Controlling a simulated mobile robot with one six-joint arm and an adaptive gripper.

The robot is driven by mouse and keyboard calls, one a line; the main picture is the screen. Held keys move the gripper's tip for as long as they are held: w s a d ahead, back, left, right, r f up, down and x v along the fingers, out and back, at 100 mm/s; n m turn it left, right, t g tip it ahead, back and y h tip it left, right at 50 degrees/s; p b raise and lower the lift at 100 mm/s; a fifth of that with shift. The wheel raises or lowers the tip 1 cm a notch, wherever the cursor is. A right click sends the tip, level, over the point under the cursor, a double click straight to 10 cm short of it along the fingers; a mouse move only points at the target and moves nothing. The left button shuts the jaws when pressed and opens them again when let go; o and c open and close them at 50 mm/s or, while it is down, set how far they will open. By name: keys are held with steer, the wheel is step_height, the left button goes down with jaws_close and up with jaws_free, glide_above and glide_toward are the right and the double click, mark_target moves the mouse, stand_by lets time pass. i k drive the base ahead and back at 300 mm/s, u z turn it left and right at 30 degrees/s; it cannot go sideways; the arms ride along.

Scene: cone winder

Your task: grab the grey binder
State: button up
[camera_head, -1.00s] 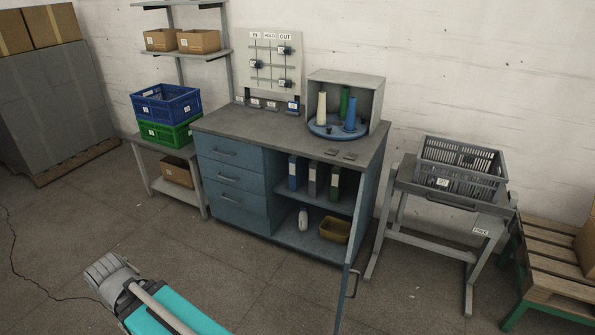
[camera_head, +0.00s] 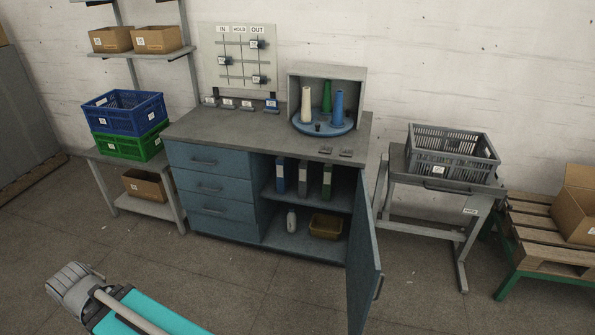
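The grey binder (camera_head: 303,179) stands upright on the upper shelf of the open cabinet (camera_head: 222,188). It is between a blue binder (camera_head: 281,176) on its left and a dark green binder (camera_head: 327,181) on its right. My gripper (camera_head: 72,286) is at the lower left over the floor, well apart from the cabinet and the binders. Its fingers are too unclear to tell whether they are open or shut.
The cabinet door (camera_head: 364,262) stands open toward me, right of the shelves. A white bottle (camera_head: 292,221) and a tan bin (camera_head: 326,227) are on the lower shelf. A stand with a grey crate (camera_head: 452,158) is at right. The floor before the cabinet is clear.

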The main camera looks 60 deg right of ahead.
mark_target(306, 167)
steer(key=z, duration=0.3)
steer(key=i, duration=0.7)
steer(key=z, duration=0.85)
steer(key=i, duration=0.7)
steer(key=z, duration=0.4)
steer(key=k, duration=0.9)
steer(key=z, duration=0.15)
steer(key=i, duration=0.6)
